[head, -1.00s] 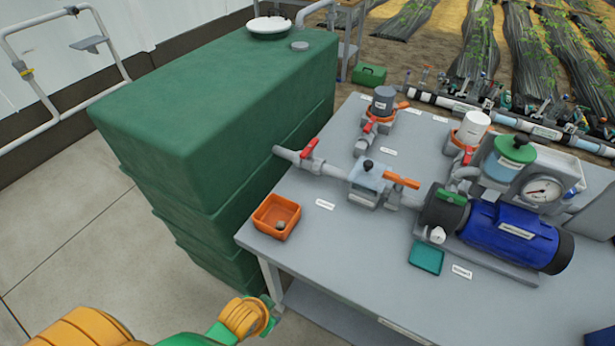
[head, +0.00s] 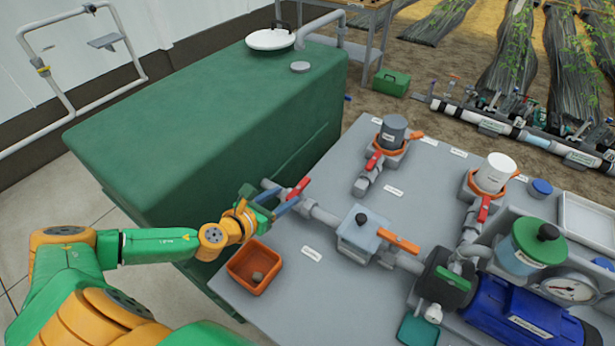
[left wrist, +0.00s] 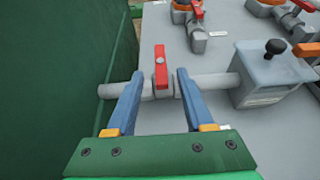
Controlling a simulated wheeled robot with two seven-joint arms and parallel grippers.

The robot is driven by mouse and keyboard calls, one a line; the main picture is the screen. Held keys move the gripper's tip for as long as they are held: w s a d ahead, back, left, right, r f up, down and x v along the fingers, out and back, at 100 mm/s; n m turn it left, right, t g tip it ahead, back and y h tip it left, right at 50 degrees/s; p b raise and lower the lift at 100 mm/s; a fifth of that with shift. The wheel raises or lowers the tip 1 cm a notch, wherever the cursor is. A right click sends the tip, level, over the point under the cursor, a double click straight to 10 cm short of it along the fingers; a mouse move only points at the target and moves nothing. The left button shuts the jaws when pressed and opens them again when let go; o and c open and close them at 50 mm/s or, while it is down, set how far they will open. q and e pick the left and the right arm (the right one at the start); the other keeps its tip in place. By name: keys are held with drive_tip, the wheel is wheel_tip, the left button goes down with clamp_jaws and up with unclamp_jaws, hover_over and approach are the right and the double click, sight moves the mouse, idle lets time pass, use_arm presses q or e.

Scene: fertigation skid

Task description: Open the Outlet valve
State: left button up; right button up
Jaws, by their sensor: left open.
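A valve with a red lever handle (head: 299,187) sits on the grey pipe by the green tank; its label (head: 312,254) is too small to read, so I cannot confirm it is the Outlet valve. In the left wrist view the red handle (left wrist: 160,68) stands crosswise to the pipe. My left gripper (head: 287,196) is open at this valve. In the left wrist view, the blue fingers of my left gripper (left wrist: 160,77) lie on either side of the handle, with gaps to it. My right gripper is not in view.
A grey filter box (head: 362,233) with a black knob and an orange lever (head: 398,242) stand farther along the pipe. Other red-handled valves are behind and to the right. An orange tray (head: 233,275) lies near the bench corner. The green tank (head: 200,120) borders the bench on the left.

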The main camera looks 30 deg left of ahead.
sight(298, 189)
use_arm(q)
drive_tip(key=shift+w+d+f, duration=0.1)
drive_tip(key=shift+w+f, duration=0.15)
drive_tip(key=shift+w, duration=0.4)
drive_tip(key=x, duration=0.3)
drive_tip(key=shift+w+f, duration=0.15)
drive_tip(key=shift+s, duration=0.25)
drive_tip(key=shift+c, duration=0.8)
drive_tip(key=shift+s+r, duration=0.1)
drive_tip(key=shift+r, duration=0.1)
clamp_jaws()
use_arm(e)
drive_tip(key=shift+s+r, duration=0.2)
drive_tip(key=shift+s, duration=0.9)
